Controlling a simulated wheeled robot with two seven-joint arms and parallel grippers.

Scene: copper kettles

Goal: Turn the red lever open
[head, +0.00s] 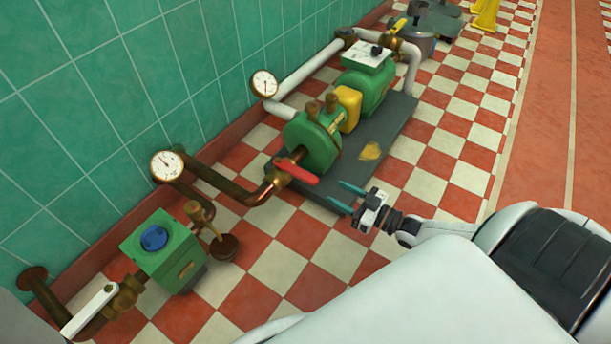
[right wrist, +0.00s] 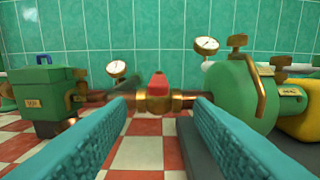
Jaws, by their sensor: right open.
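The red lever (head: 297,171) sits on a brass valve in the copper pipe, left of the round green pump housing (head: 312,142). In the right wrist view the red lever (right wrist: 158,85) is seen end-on at the middle, above the brass valve body (right wrist: 158,100). My right gripper (head: 346,197) is open, its two teal fingers pointing at the lever from its right, a short way apart from it. In the right wrist view the fingers (right wrist: 158,125) stand on either side of the lever's line with nothing between them. My left gripper is not in view.
A green box (head: 165,252) with a blue knob and a white lever (head: 90,310) stand at the lower left. Dial gauges (head: 166,165) rise by the green tiled wall. The pump rests on a dark base plate (head: 395,140). The checkered floor in front is clear.

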